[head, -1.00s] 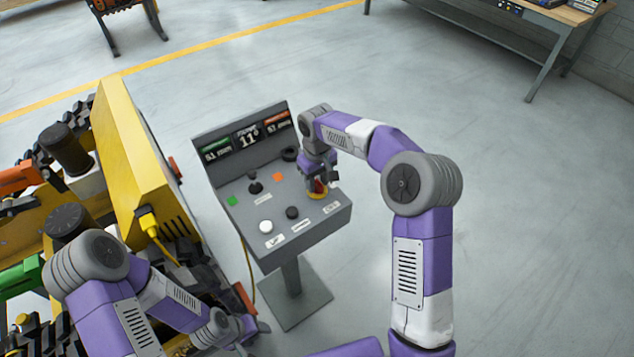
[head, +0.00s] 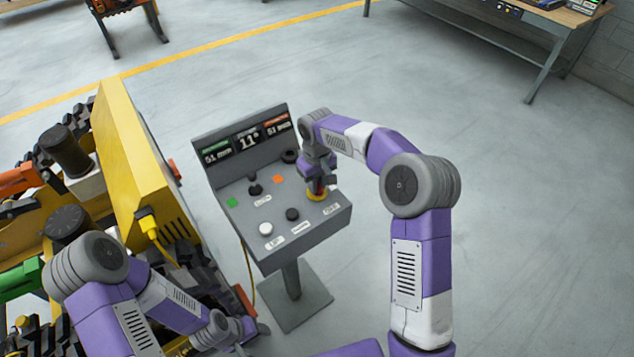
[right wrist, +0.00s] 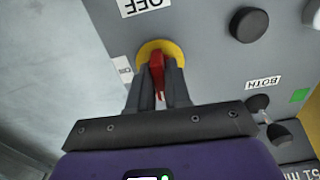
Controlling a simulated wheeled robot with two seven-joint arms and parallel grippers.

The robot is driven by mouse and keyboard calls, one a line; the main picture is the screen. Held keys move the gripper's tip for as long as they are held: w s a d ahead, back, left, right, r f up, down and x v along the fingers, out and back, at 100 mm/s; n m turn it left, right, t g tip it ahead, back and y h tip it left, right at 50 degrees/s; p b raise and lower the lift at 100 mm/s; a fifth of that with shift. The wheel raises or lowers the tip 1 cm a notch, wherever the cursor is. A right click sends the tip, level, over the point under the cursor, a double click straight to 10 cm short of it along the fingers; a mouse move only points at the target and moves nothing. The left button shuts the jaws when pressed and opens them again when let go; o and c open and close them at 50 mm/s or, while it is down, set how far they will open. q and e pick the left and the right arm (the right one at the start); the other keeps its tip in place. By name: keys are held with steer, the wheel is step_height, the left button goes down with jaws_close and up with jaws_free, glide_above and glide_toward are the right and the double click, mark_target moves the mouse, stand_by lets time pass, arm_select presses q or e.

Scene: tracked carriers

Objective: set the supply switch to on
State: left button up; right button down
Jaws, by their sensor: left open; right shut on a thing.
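The supply switch is a red handle (right wrist: 157,68) on a yellow round base (right wrist: 146,50), at the right front of the grey console panel; its yellow base also shows in the head view (head: 317,196). An OFF label (right wrist: 143,6) lies beyond the base and a smaller label, apparently ON, (right wrist: 124,70) beside it. My right gripper (right wrist: 159,78) is shut on the red handle, one finger on each side; in the head view it covers most of the handle (head: 319,188). My left gripper (head: 243,328) is open and empty, low at left beside the yellow machine.
The console (head: 270,180) also carries a white button (head: 266,229), a black button (head: 292,214), a small black lever (head: 254,187) and a display (head: 249,139). The yellow machine (head: 140,165) stands close on its left. The floor to the right is clear.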

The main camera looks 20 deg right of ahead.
steer(key=m+p, duration=0.1)
steer(key=m, duration=0.2)
steer(key=shift+r+m, duration=0.1)
steer(key=shift+m, duration=0.2)
steer(key=m+p, duration=0.2)
steer(key=m, duration=0.3)
steer(key=m+p, duration=0.1)
steer(key=m, duration=0.4)
steer(key=shift+p, duration=0.35)
steer(key=shift+m+p, duration=0.65)
steer(key=shift+m, duration=1.15)
steer(key=c, duration=1.2)
jaws_free()
steer(key=shift+o, duration=0.2)
